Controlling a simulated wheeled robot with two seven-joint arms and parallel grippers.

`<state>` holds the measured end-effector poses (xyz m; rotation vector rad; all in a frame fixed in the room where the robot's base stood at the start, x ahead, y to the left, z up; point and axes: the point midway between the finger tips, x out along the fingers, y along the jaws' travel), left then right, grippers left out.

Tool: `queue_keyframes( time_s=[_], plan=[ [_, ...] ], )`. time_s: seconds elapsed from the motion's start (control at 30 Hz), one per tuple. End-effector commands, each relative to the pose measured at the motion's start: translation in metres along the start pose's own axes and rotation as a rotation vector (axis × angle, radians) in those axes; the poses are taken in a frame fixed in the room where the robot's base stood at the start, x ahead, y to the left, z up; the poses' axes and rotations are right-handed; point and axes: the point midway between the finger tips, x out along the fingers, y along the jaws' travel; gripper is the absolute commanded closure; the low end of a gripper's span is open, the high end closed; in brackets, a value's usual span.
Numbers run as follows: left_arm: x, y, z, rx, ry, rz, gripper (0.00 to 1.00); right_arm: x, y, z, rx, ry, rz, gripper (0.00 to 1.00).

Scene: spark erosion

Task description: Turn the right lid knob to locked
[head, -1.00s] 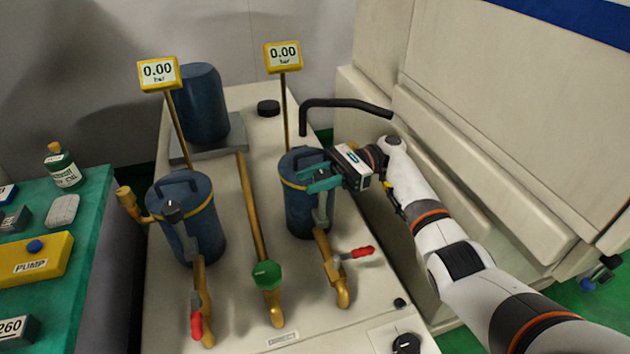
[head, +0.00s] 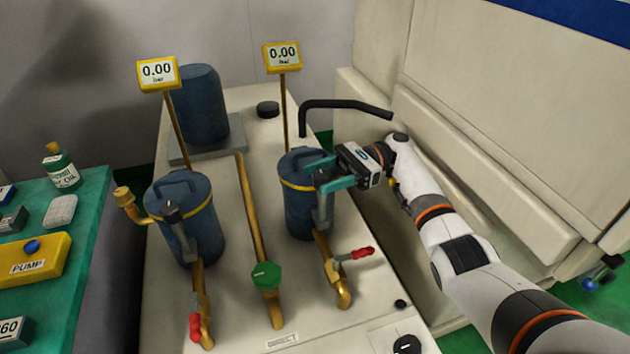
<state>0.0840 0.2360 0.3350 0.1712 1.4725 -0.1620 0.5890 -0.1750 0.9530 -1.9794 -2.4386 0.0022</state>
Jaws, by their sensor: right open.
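The right blue canister (head: 298,212) stands upright with a lid and a yellow band. Its lid knob (head: 322,177) is a small dark piece at the front right of the lid, above a grey bracket, and is partly hidden by my gripper. My right gripper (head: 325,174) is open, with its teal fingers on either side of the knob. I cannot tell whether they touch it, nor which way the knob points. The left canister (head: 205,232) has a similar dark knob (head: 172,212) in clear view. My left gripper is not in view.
A red-handled valve (head: 355,254) and a green valve knob (head: 266,276) are in front.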

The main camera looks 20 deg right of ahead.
Motion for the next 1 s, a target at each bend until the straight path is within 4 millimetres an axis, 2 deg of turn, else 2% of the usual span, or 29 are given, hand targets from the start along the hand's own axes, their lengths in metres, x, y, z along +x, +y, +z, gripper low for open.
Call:
queue_keyframes(
  time_s=[0.1, 0.3, 0.87, 1.0],
  plan=[
    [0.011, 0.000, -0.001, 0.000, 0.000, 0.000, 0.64, -0.023, 0.001, 0.003, -0.001, -0.001, 0.002, 0.44],
    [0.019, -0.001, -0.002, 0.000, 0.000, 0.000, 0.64, -0.046, 0.000, 0.002, 0.000, -0.001, 0.000, 0.44],
    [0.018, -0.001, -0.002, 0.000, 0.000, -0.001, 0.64, -0.051, 0.000, 0.000, 0.000, -0.001, -0.001, 0.44],
    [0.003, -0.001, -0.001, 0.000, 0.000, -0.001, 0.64, -0.050, 0.000, -0.015, 0.000, -0.001, -0.001, 0.44]
  ],
)
